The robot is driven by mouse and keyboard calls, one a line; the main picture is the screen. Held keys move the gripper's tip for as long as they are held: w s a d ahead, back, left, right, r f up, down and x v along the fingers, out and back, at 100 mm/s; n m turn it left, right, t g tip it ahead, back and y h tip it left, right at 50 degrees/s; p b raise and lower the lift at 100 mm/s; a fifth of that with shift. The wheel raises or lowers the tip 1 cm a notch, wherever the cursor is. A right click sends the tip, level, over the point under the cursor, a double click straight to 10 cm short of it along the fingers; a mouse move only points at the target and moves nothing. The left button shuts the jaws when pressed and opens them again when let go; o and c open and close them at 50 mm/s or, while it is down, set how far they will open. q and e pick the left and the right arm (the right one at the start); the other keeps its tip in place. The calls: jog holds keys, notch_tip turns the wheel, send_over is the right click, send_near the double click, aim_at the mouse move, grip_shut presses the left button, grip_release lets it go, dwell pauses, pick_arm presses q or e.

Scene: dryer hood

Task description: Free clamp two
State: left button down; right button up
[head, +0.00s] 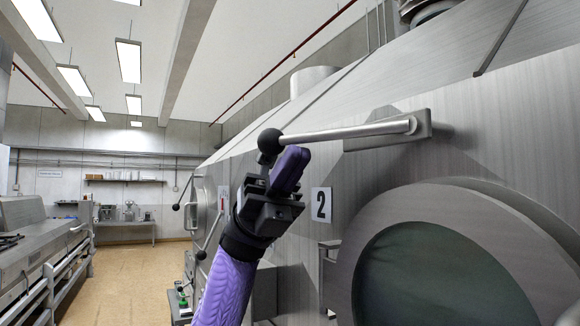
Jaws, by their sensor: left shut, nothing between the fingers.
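Clamp two is a metal lever (350,132) with a black ball knob (271,141) at its left end. It is nearly level, rising slightly to its pivot bracket (418,126) on the hood, above and right of the number 2 plate (321,204). My left gripper (290,170) is on a purple arm coming up from below. Its fingers are shut with nothing between them, just below the knob and the lever. Whether they touch the knob, I cannot tell. My right gripper is not in view.
The steel hood (540,110) fills the right side, with a round dark window (440,280). Further left are a number 1 plate (223,199) and another black-knobbed lever (212,232). A steel counter (40,245) stands at far left. The floor (135,280) between is clear.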

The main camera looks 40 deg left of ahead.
pick_arm(q)
jog(key=v, duration=1)
jog(key=shift+b, duration=0.4)
jog(key=shift+r, duration=0.1)
